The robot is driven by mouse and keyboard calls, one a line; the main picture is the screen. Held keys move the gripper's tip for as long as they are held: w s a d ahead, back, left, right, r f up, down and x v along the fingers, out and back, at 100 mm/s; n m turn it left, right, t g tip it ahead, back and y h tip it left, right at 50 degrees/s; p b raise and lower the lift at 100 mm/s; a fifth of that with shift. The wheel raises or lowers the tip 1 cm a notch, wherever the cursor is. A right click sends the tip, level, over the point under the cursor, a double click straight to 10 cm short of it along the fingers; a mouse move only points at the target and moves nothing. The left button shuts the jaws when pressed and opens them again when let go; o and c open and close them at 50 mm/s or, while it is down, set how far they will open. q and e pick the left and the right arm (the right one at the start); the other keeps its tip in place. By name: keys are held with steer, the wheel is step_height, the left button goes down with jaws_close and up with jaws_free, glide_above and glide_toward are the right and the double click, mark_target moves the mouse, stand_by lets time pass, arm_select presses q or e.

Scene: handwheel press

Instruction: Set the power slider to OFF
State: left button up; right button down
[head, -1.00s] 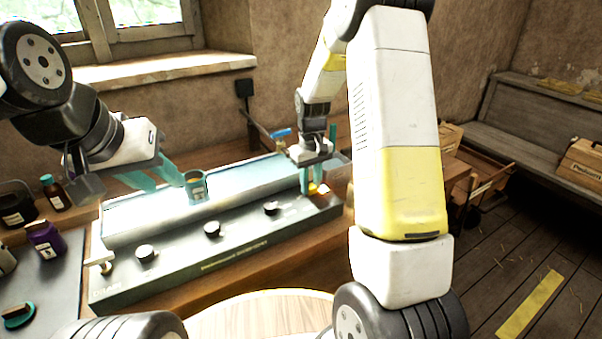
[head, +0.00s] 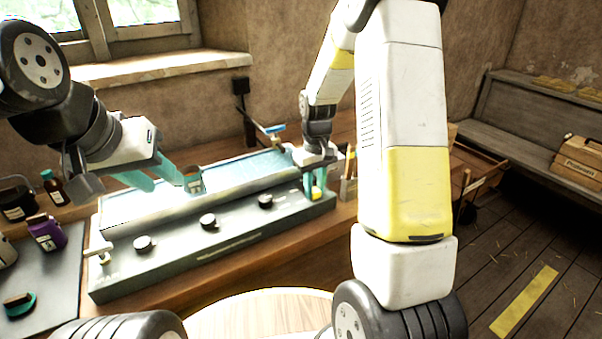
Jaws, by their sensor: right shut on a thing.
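A long grey machine (head: 215,250) with a pale, glossy top lies along the bench, with several round dark knobs on its front ledge. My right gripper (head: 312,190) points down at the ledge's right end, with teal fingers shut on a small yellowish piece. I take this to be the power slider; the fingers hide most of it, and I cannot read its setting. My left gripper (head: 164,186) hangs above the machine's left part, its teal fingers apart. A small cup (head: 194,181) shows just right of one left fingertip; I cannot tell whether they touch.
A blue-handled tap (head: 274,129) stands behind the machine near my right wrist. Bottles, including a purple one (head: 46,233), and a dark mat (head: 45,290) are at left. A round wooden top (head: 260,315) is in front. A wooden box (head: 578,160) sits on the bench at right.

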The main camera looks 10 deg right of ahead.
mark_target(315, 190)
steer(key=shift+s+d, duration=0.1)
steer(key=shift+s, duration=0.05)
steer(key=c, duration=1.1)
jaws_free()
steer(key=shift+r, duration=3.9)
steer(key=s+a+r+m+t, duration=0.1)
steer(key=s+r+t, duration=0.1)
steer(key=s+r, duration=0.3)
steer(key=s+a+r+m+t+y, duration=0.1)
steer(key=s+r+t, duration=0.1)
steer(key=s+r, duration=0.3)
steer(key=s+a+r+m+t+y, duration=0.1)
steer(key=s+r, duration=0.4)
steer(key=s, duration=0.7)
steer(key=shift+t, duration=0.6)
